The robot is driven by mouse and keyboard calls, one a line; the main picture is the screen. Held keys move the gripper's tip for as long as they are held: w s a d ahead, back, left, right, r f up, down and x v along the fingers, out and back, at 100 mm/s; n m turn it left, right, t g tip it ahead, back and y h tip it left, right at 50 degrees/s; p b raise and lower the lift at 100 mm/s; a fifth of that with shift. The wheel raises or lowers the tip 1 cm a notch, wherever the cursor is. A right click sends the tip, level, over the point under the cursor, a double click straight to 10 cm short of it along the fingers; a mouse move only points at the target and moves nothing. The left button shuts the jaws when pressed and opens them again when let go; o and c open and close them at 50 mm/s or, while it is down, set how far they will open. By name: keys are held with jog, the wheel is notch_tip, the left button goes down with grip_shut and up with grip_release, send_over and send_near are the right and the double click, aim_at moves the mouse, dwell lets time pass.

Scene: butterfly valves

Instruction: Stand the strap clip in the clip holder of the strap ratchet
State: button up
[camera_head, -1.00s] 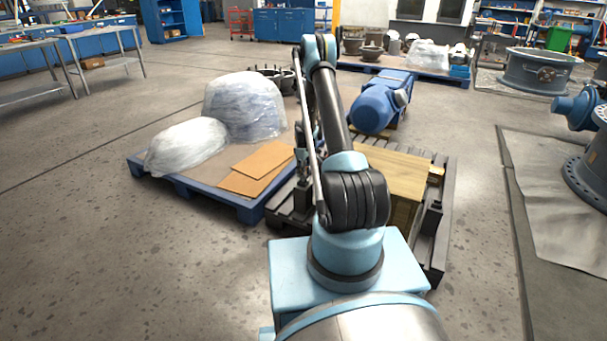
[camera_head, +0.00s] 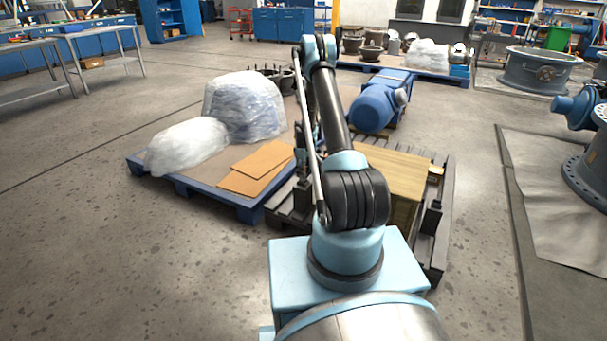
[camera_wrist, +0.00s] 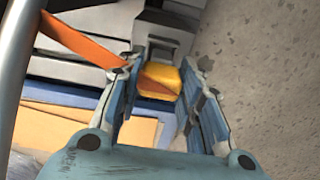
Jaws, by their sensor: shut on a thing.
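In the wrist view my gripper (camera_wrist: 167,76) has its two blue fingers on either side of a yellow-orange block, which I take to be the strap clip (camera_wrist: 158,80). The fingers are shut on it. An orange strap (camera_wrist: 85,40) runs diagonally at the upper left, beside the left finger. A grey fitting (camera_wrist: 165,32) lies just beyond the clip at the top; I cannot tell whether it is the strap ratchet or its clip holder, or whether the clip touches it. In the head view my arm hides most of the work area.
A wooden crate (camera_head: 395,170) sits on a dark slatted pallet. To the left, a blue pallet (camera_head: 240,208) carries plastic-wrapped loads (camera_head: 240,105) and cardboard sheets (camera_head: 257,168). A blue motor (camera_head: 376,106) lies behind. The concrete floor is bare at the front left.

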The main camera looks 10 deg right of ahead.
jog(key=shift+f, duration=1.1)
dwell(1.5)
jog(key=o, duration=1.3)
jog(key=shift+r, duration=0.1)
